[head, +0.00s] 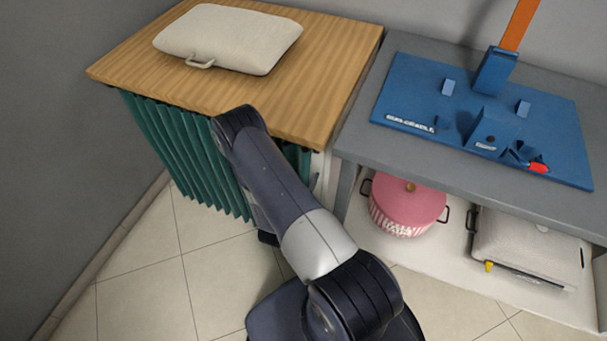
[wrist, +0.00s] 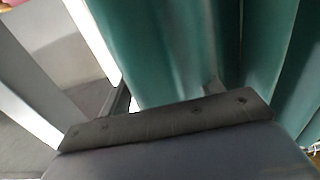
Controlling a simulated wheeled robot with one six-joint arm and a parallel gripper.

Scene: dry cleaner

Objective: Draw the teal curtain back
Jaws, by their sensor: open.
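The teal curtain (head: 185,150) hangs in pleats from the front edge of a wooden-topped counter (head: 120,65) in the head view. It covers most of the opening below the top, and its right part is partly hidden by my arm. In the wrist view the curtain (wrist: 160,50) fills the middle and right, close in front of my gripper (wrist: 167,98). My gripper is open, with the curtain's folds right at its jaws; I cannot tell whether they touch. In the head view my arm hides most of the gripper.
A beige cushion-like case (head: 228,38) lies on the counter. To the right, a grey table (head: 360,145) carries a blue board (head: 470,110). Below it are a pink pot (head: 408,205) and a light-coloured case (head: 525,245). A grey wall stands at left; the tiled floor before the curtain is clear.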

